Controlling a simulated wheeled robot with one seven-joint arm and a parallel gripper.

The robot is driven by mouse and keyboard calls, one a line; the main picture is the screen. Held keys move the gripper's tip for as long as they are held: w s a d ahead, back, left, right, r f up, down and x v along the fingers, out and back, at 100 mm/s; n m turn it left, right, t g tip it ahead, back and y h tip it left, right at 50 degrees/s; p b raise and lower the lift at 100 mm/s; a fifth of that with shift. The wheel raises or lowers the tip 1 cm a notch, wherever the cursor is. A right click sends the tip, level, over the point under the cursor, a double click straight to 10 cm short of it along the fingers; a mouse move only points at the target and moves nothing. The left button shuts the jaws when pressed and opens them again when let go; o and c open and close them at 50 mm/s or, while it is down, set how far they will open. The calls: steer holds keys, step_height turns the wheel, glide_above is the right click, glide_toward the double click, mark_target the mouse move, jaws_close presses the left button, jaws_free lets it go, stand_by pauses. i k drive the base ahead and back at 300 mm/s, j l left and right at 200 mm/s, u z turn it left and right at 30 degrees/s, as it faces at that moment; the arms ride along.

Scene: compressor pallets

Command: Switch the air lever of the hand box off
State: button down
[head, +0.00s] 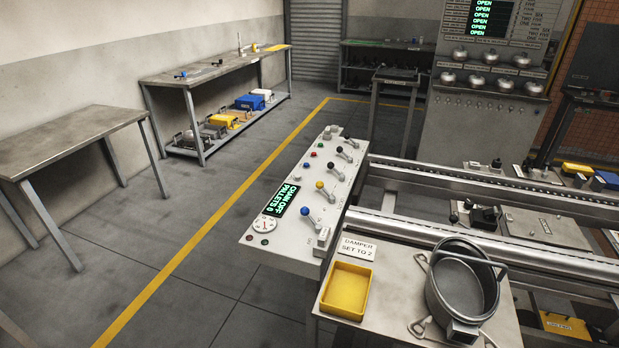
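A long grey control box (275,238) with a row of levers stands in the middle of the head view. Its nearest lever has a blue knob (305,211), another a yellow knob (320,185), and the farther ones dark knobs (330,167). The levers lean up and to the left. A green display (280,201) on it seems to read "CHAIN OFF PALLETS 0". A smaller dark device (484,216) with a handle sits on the conveyor to the right. The labels are too small to tell which is the hand box or the air lever. My gripper is not in view.
A near table carries a yellow tray (346,291), a "DAMPER SET TO 2" sign (357,248) and a grey round pot (462,286). Conveyor rails (500,262) run right. A bench (215,72) and bare table (75,140) stand left. The floor between is clear.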

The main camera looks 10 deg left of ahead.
mark_target(304, 211)
steer(key=i+l+u, duration=0.1)
steer(key=i+u, duration=0.15)
steer(key=i, duration=0.25)
steer(key=i+l+u, duration=0.3)
steer(key=i, duration=0.15)
